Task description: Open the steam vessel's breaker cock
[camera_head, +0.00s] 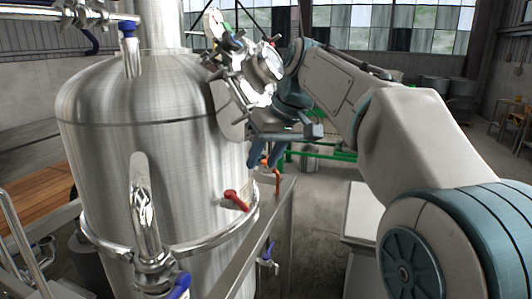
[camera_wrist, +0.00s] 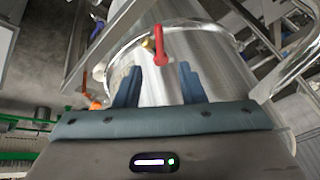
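A large brushed-steel vessel (camera_head: 140,130) fills the left of the head view; its wall also shows in the wrist view (camera_wrist: 205,50). A small cock with a red lever handle (camera_head: 236,200) sticks out of its lower right wall, above a steel hoop. No label shows whether this is the breaker cock. In the wrist view the red lever (camera_wrist: 161,48) stands lengthwise in the picture, beside a brass part. My gripper (camera_head: 267,154) is above and right of the red lever, apart from it. In the wrist view its two blue fingers (camera_wrist: 159,84) are spread, with nothing between them.
Blue-handled valves are at the vessel's bottom front (camera_head: 180,286), at the upper left pipe (camera_head: 128,28) and low on the right (camera_head: 268,252). A steel hoop (camera_head: 215,237) rings the vessel below the red lever. An orange pipe (camera_head: 277,181) stands close below my gripper.

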